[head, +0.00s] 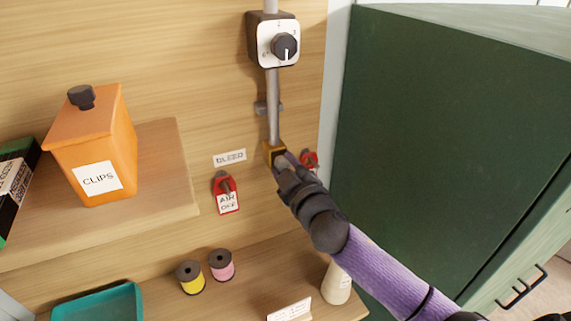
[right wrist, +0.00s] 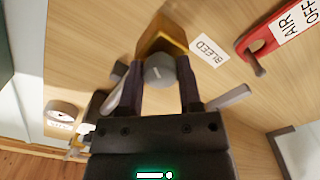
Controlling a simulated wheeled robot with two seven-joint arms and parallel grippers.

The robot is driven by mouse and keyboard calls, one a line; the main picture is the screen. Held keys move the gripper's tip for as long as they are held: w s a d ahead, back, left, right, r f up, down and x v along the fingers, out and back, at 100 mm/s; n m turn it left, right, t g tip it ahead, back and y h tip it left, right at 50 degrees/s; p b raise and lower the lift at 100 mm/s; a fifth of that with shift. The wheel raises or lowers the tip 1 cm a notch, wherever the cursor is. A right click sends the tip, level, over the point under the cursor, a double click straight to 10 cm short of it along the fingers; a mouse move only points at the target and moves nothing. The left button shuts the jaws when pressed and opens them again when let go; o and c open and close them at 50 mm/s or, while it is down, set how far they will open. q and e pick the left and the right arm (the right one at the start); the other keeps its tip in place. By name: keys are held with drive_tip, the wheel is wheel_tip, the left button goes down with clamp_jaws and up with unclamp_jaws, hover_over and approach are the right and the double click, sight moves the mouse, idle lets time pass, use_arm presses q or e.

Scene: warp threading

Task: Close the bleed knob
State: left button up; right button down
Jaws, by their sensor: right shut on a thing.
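The bleed knob (right wrist: 159,70) is a grey round knob with a slot-like mark on its face, in front of a brass valve body (right wrist: 163,38). In the head view the brass body (head: 270,149) sits at the lower end of a grey pipe, right of the BLEED label (head: 230,157). My right gripper (head: 283,164) reaches it from the lower right and hides most of the knob. In the right wrist view its two fingers (right wrist: 162,80) stand on either side of the knob, shut on it. My left gripper is not in view.
A red AIR OFF tag (head: 227,193) hangs left of the gripper. Above is a white dial box (head: 278,42). A dark green cabinet (head: 440,130) stands at right. Left are an orange CLIPS box (head: 93,150) on a shelf, thread spools (head: 221,265) and a teal tray (head: 98,303).

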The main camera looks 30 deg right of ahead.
drive_tip(key=n, duration=1.9)
drive_tip(key=shift+r, duration=0.15)
drive_tip(key=n, duration=0.5)
drive_tip(key=shift+a+n, duration=0.1)
drive_tip(key=shift+n, duration=0.5)
drive_tip(key=shift+c, duration=1.4)
unclamp_jaws()
